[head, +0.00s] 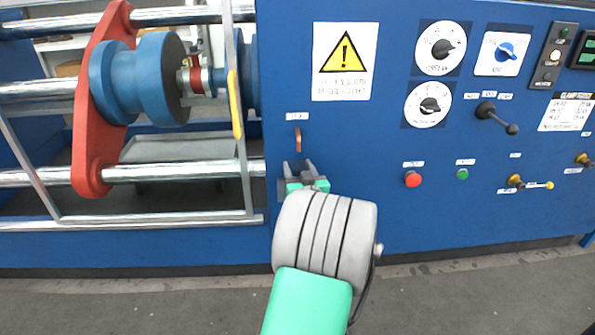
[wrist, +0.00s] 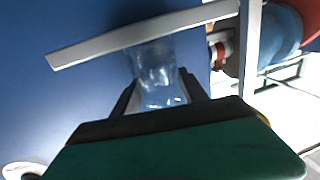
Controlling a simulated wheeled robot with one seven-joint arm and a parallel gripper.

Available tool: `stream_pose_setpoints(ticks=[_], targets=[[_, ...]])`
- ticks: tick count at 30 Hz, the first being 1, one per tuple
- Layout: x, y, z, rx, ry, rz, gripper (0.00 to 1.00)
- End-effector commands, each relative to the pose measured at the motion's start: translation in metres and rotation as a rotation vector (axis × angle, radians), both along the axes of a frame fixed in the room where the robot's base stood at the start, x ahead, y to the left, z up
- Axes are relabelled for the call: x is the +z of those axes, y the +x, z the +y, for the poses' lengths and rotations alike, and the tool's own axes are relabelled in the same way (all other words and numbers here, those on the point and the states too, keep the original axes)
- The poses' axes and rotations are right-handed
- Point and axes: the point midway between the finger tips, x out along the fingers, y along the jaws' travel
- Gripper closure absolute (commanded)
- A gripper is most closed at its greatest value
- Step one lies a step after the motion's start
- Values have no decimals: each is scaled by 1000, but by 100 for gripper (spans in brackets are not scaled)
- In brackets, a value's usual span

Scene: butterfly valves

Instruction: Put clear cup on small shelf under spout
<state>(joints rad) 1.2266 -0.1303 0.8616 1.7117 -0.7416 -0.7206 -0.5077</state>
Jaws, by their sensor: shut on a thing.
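The clear cup (wrist: 156,72) is between the two dark fingers of my gripper (wrist: 160,88) in the wrist view, and the gripper is shut on it. Its far end meets or overlaps a flat grey bar (wrist: 95,50), which may be the small shelf; I cannot tell if they touch. In the head view my gripper (head: 300,170) is at the blue panel, just below the copper spout (head: 297,138). A small grey edge (head: 282,190), perhaps the shelf, shows left of the gripper. The cup is not clear there, mostly hidden by my gripper and arm.
A metal guard frame (head: 243,160) with a yellow handle (head: 235,104) stands close left of the gripper, before a red and blue valve (head: 140,78). To the right, the panel has a red button (head: 413,179), a green button (head: 462,174), levers and dials.

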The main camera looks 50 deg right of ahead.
Motion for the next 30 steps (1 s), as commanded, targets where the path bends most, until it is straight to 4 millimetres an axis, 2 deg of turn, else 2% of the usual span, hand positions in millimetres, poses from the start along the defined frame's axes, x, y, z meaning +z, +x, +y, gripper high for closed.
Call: stream_pose_setpoints(ticks=[2,3,10,20,23,30], targets=[[-2,0,0,0,0,0,94],[-2,0,0,0,0,0,48],[-1,0,0,0,0,0,29],[3,-1,1,0,0,0,27],[1,-13,9,-2,3,0,27],[2,-61,47,-7,2,0,27]])
